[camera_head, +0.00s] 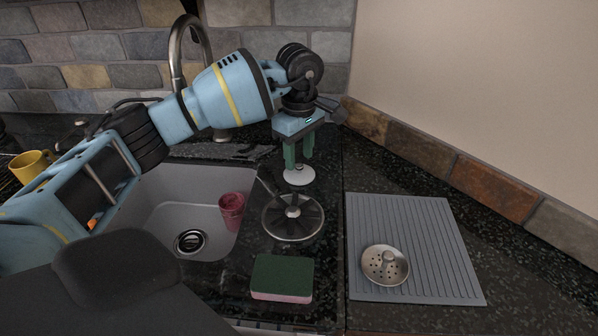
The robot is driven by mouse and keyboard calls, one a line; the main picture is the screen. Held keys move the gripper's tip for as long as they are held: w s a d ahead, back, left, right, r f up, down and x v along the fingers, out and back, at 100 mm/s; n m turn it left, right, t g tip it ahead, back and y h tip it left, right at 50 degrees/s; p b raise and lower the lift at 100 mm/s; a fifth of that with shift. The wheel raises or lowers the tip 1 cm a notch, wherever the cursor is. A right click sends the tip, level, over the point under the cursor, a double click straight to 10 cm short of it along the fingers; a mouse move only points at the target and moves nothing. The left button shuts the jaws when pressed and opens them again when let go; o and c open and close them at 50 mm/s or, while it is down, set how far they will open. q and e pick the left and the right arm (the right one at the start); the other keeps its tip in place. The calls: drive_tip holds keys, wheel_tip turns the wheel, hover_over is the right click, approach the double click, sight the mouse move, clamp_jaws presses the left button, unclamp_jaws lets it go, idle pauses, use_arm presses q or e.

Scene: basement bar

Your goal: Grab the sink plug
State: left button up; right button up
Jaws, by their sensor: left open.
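A small pale round piece with a raised middle (299,176), which looks like the sink plug, lies on the dark counter to the right of the sink. My left gripper (299,160) is directly above it, pointing down with its green fingers open. The fingertips are close to the top of the piece; I cannot tell whether they touch it. A metal perforated strainer with a knob (385,265) lies on the grey ridged mat (415,222) at the right. My right gripper is not in view.
A black ribbed disc with a metal rim (292,218) lies just in front of the gripper. A green and pink sponge (281,278) lies nearer. The sink (165,215) holds a red cup (231,211). A curved faucet (177,50) stands behind my left arm.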

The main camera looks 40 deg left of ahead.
use_arm(q)
drive_tip(key=shift+f, duration=1.25)
drive_tip(key=shift+c, duration=0.4)
clamp_jaws()
drive_tip(key=shift+r, duration=0.15)
drive_tip(key=shift+r, duration=0.6)
wheel_tip(320, 180, up, 2)
drive_tip(key=shift+s+d+r, duration=0.1)
drive_tip(key=s+d, duration=0.3)
drive_tip(key=s+d+r, duration=0.1)
drive_tip(key=s+d, duration=0.3)
drive_tip(key=s+d+b, duration=0.1)
drive_tip(key=s+d, duration=0.3)
drive_tip(key=shift+s+r, duration=0.15)
